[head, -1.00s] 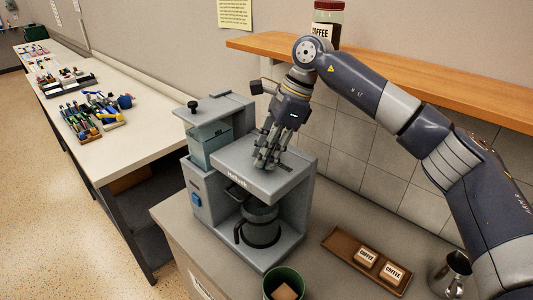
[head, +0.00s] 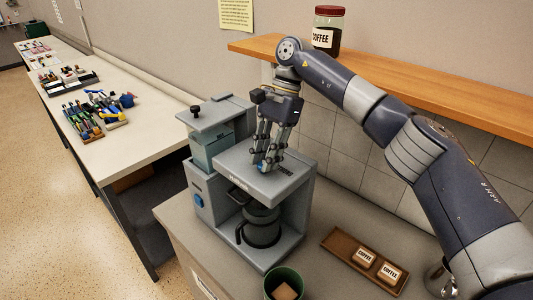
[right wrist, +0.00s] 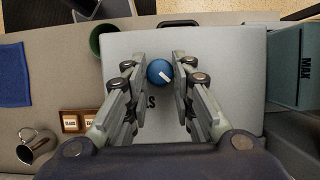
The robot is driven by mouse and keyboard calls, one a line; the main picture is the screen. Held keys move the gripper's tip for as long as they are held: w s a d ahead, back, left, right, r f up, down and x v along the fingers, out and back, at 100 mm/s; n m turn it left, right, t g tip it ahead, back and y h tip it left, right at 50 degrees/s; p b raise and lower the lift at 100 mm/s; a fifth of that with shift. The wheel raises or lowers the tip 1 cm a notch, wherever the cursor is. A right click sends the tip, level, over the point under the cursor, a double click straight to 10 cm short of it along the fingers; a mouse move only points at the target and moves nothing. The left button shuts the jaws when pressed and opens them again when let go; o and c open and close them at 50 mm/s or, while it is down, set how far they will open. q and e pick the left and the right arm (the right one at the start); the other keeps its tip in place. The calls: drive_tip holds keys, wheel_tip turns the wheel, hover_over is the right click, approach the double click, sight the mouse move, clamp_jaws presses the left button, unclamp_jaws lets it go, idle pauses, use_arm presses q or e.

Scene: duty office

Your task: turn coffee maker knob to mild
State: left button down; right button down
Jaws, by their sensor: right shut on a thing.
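The grey coffee maker (head: 255,187) stands on the counter, with a carafe (head: 262,226) in its bay. Its round blue knob (right wrist: 160,72) is on the top plate, with a white pointer line slanting to the lower right in the right wrist view. A letter "S" is legible beside the knob; other markings are hidden by the fingers. My right gripper (right wrist: 160,70) points down from above, shut on the knob with one finger on each side. In the head view, the right gripper (head: 267,166) mostly covers the knob. My left gripper is not in view.
A green cup (head: 284,283) stands in front of the machine. A brown tray (head: 337,243) with two coffee boxes and a metal pitcher (right wrist: 37,146) are to the right. A wooden shelf (head: 420,82) with a coffee jar (head: 327,30) is behind my arm.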

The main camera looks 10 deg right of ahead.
drive_tip(key=shift+w+r, duration=0.1)
drive_tip(key=shift+r, duration=0.15)
drive_tip(key=c, duration=1.3)
unclamp_jaws()
drive_tip(key=shift+c, duration=0.2)
drive_tip(key=shift+f, duration=0.1)
drive_tip(key=v, duration=0.7)
drive_tip(key=shift+r, duration=0.3)
drive_tip(key=shift+f, duration=0.1)
